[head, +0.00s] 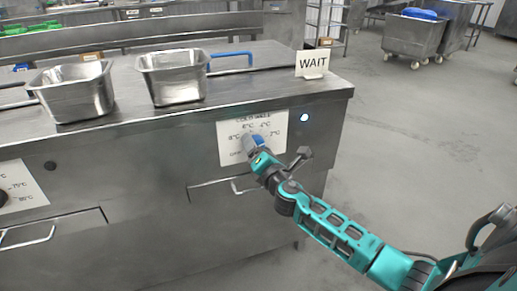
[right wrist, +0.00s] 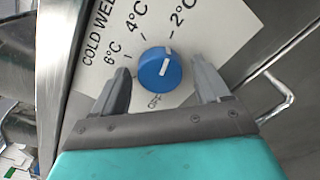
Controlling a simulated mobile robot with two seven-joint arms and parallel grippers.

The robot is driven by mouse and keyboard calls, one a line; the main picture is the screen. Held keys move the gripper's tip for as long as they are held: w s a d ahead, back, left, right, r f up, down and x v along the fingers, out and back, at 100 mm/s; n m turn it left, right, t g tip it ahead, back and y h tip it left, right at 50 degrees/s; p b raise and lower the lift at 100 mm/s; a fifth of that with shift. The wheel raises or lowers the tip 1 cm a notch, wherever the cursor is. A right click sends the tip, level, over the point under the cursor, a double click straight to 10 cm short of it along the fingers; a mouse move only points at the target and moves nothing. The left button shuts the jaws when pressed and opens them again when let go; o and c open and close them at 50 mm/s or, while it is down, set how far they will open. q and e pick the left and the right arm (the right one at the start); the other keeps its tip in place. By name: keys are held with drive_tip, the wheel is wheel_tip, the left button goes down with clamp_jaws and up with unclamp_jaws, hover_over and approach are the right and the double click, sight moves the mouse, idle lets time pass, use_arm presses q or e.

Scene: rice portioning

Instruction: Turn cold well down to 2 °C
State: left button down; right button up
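The cold well dial plate (head: 225,128) is on the counter's front panel, marked 6°C, 4°C, 2°C and OFF. In the right wrist view its blue knob (right wrist: 151,74) carries a white line lying roughly along the direction between 2°C and OFF. A small pale mark shows at the knob's rim on the 2°C side. My right gripper (right wrist: 162,82) is open, one finger on each side of the knob, with a visible gap on both sides. In the head view the gripper (head: 256,146) partly covers the knob and plate. My left gripper is not in view.
A lit indicator (head: 304,117) is right of the plate. A drawer handle (head: 243,187) sits below it. Two steel pans (head: 75,104) (head: 178,92) and a WAIT sign (head: 313,63) stand on the counter. Another dial plate (head: 24,187) is at the left.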

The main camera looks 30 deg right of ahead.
drive_tip(key=shift+o, duration=0.3)
drive_tip(key=shift+s, duration=0.1)
drive_tip(key=v, duration=1.2)
drive_tip(key=shift+s+a+p, duration=0.15)
drive_tip(key=shift+s+p, duration=0.15)
drive_tip(key=shift+p, duration=0.15)
